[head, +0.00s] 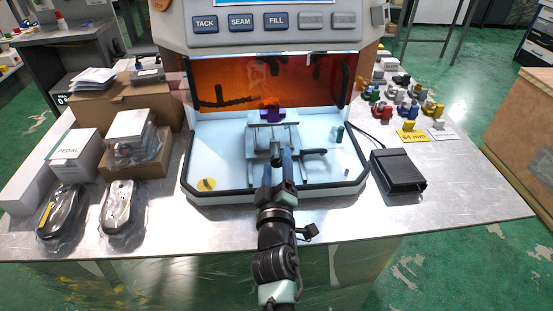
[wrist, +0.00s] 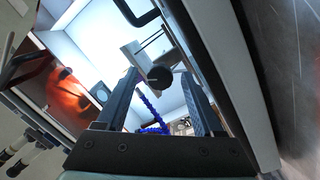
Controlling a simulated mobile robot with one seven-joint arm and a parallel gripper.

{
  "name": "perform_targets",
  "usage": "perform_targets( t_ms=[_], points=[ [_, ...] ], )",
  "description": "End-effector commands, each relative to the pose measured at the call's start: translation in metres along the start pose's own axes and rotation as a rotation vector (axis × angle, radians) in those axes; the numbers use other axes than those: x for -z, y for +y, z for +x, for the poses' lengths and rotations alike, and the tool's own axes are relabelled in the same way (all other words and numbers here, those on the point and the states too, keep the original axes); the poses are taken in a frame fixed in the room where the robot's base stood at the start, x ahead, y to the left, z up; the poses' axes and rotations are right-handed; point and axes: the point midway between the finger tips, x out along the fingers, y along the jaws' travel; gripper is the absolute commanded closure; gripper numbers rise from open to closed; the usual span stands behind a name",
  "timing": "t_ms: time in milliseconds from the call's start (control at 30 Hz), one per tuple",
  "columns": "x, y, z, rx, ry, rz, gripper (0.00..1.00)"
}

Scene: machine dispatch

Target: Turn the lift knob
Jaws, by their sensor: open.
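A round black knob (wrist: 160,78), which looks like the lift knob, sits at the end of a light bracket in the wrist view. It shows between the tips of my open gripper (wrist: 157,74); I cannot tell whether the fingers touch it. In the head view my gripper (head: 277,152) reaches into the white-floored work chamber (head: 222,150), in front of a light stand (head: 258,133) with a purple piece (head: 271,113) on top. The knob is not clearly visible there, with my gripper in front of the stand.
An orange shield (head: 235,82) hangs over the chamber's upper opening. A small green cylinder (head: 340,132) stands inside at right. A black pedal box (head: 397,170) lies right of the machine. Boxes (head: 73,155) and wrapped items (head: 117,206) crowd the table's left side.

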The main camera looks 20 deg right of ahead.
Motion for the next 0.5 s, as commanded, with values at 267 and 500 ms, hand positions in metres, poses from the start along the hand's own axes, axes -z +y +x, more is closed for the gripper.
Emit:
perform_targets(
  t_ms=[267,500],
  points=[
    [0.001,0.000,0.016,0.000,0.002,-0.001,0.31],
    [0.001,0.000,0.017,0.000,0.001,-0.001,0.31]
  ],
)
